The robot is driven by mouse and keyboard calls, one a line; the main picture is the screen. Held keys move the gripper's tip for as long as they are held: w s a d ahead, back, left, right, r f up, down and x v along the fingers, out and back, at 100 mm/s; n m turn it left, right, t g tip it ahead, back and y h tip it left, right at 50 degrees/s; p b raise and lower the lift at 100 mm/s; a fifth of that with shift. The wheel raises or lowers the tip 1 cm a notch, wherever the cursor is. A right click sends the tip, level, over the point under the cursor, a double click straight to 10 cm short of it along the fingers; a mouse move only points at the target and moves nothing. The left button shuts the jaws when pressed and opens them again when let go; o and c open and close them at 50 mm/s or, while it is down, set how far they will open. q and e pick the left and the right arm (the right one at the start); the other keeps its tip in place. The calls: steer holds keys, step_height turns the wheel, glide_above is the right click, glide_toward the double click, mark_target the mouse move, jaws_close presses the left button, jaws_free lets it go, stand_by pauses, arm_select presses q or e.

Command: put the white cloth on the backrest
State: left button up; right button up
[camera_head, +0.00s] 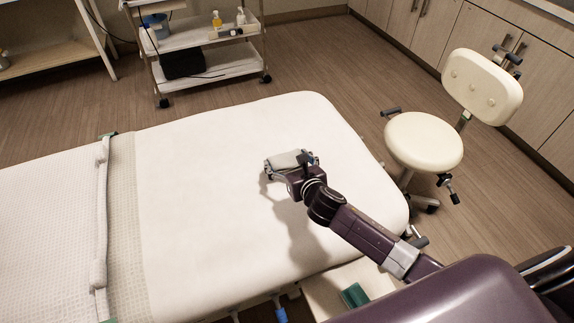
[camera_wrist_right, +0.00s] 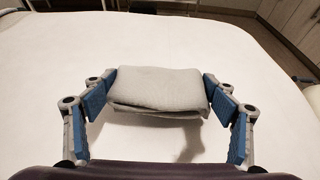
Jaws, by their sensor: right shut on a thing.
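A folded white cloth (camera_head: 287,159) is held by my right gripper (camera_head: 291,161) over the white bed surface. In the right wrist view the cloth (camera_wrist_right: 158,90) is a small folded bundle, with the blue-padded fingers of my right gripper (camera_wrist_right: 158,92) closed on its left and right ends. A shadow lies on the bed below it. The bed's head section, likely the backrest (camera_head: 210,200), is the broad white padded part beneath the arm; I cannot tell whether it is raised. My left gripper is not in view.
A cream stool (camera_head: 424,140) with its own small back stands right of the bed. A cart (camera_head: 207,50) with bottles stands behind. A ribbed white blanket (camera_head: 50,205) covers the bed's left part. A green item (camera_head: 354,295) lies near the front edge. Much of the bed is clear.

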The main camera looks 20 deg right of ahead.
steer(key=shift+f, duration=0.8)
steer(key=shift+f, duration=0.2)
steer(key=o, duration=1.1)
steer(key=shift+c, duration=0.2)
steer(key=shift+r, duration=0.1)
steer(key=shift+s+r, duration=0.1)
steer(key=shift+r, duration=0.05)
steer(key=v, duration=1.1)
steer(key=shift+s+r+p, duration=0.2)
steer(key=shift+s+p, duration=0.15)
steer(key=shift+p, duration=0.05)
